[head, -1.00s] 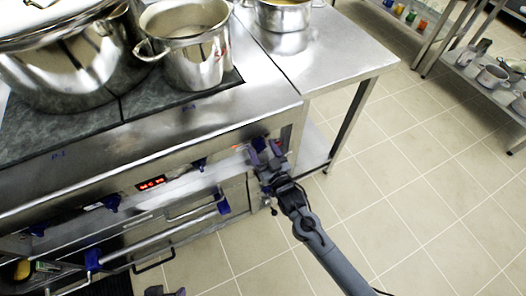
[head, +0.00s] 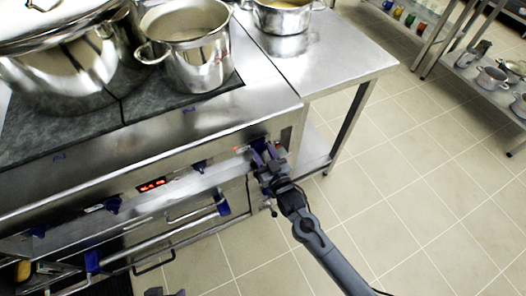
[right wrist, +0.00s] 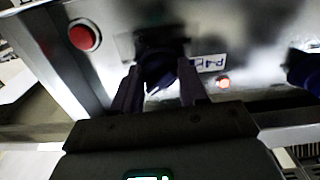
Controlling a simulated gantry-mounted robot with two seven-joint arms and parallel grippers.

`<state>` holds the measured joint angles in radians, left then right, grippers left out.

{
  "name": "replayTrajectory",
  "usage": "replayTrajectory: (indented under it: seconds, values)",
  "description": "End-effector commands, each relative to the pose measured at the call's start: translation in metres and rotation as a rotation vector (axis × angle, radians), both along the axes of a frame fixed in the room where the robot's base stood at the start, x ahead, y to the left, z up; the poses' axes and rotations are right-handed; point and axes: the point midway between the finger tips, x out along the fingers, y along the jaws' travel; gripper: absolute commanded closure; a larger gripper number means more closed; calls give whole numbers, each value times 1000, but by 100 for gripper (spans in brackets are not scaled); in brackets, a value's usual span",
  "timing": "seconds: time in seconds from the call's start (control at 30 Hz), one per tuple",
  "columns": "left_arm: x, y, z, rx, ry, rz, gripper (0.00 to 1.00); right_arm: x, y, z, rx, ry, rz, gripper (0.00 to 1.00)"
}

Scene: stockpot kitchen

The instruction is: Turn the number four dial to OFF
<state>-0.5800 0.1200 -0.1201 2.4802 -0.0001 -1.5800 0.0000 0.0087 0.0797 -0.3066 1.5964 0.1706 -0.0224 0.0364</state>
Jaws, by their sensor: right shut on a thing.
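The number four dial (right wrist: 157,62) is a dark knob on the stove's front panel, beside a P4 label (right wrist: 210,63) in the right wrist view. My right gripper (head: 265,154) is at this dial, at the right end of the panel in the head view. Its two fingers (right wrist: 160,88) are on either side of the dial and shut on it. The fingers and shadow hide most of the knob, so its pointer setting is unclear. Dark tips at the bottom edge of the head view may be my left gripper (head: 165,292); their opening cannot be read.
A red button (right wrist: 84,35) and small red light (right wrist: 223,83) flank the dial. A steel pot (head: 190,50) stands on the cooktop.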

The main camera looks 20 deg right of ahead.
Motion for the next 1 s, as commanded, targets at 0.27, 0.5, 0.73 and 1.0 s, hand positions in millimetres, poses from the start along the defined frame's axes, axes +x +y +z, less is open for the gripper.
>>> replayTrajectory:
  seconds: [0.27,0.5,0.73,1.0]
  values:
    - [0,0,26,0,0,0,32,0,-1,5,-166,-20,1,88]
    - [0,0,51,0,0,0,32,0,-1,5,-385,-49,2,88]
    - [0,0,69,0,0,0,32,1,-1,5,-595,-80,0,88]
    - [0,0,82,0,0,0,32,1,-2,3,-789,-108,0,88]
